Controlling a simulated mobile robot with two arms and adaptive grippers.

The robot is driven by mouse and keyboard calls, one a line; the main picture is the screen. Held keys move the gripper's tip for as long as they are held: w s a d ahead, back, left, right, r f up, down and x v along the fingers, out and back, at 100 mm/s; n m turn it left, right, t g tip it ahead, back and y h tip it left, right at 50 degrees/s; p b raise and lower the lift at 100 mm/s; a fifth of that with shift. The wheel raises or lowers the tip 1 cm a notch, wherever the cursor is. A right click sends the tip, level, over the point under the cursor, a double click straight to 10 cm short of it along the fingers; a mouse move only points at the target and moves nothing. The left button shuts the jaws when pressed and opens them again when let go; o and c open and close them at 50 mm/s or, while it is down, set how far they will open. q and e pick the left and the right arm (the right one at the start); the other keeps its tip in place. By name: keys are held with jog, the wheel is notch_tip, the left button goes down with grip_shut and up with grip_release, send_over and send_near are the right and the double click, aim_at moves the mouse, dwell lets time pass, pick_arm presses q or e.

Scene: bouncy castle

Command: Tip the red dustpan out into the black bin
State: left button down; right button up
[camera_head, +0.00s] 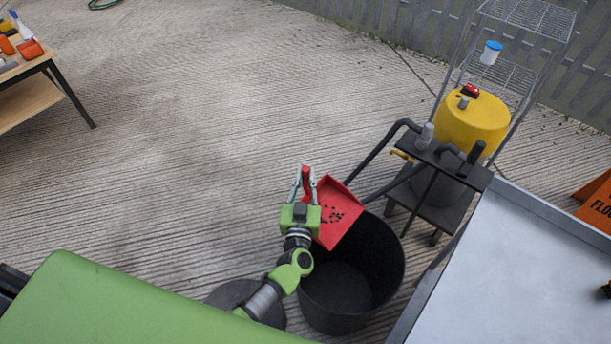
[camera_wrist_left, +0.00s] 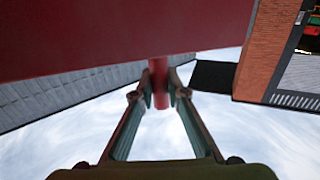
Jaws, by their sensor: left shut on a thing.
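The red dustpan (camera_head: 345,198) is held above the left rim of the black bin (camera_head: 375,262). Several small dark bits lie on its pan. My left gripper (camera_head: 307,178) is shut on the dustpan's red handle, which also shows between the fingers in the left wrist view (camera_wrist_left: 158,85). The pan's red surface (camera_wrist_left: 90,35) fills the upper left of that view. The bin stands upright on the ground, and the part of its inside that I see looks empty. My right gripper is not in view.
A black cart with a yellow drum (camera_head: 472,122) stands behind the bin at right. A grey-topped table (camera_head: 530,270) is close on the right. A wooden table (camera_head: 25,100) is at far left. An orange sign (camera_head: 598,205) stands at the right edge. The concrete ground (camera_head: 200,130) at left is clear.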

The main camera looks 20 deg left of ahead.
pick_arm(q)
jog(key=shift+f, duration=0.45)
jog(key=shift+d+r, duration=0.15)
jog(key=shift+r, duration=0.15)
jog(key=s+d+r+m+t+h+b, duration=0.2)
jog(key=s+d+r+m+t, duration=0.1)
jog(key=d+m, duration=0.4)
jog(key=s+d+r+m+t+h+b, duration=0.3)
jog(key=d+r+m, duration=0.1)
jog(key=d+m, duration=0.3)
jog(key=shift+s+d+r, duration=0.35)
jog(key=shift+d+r, duration=0.05)
jog(key=shift+d, duration=0.55)
dwell(1.1)
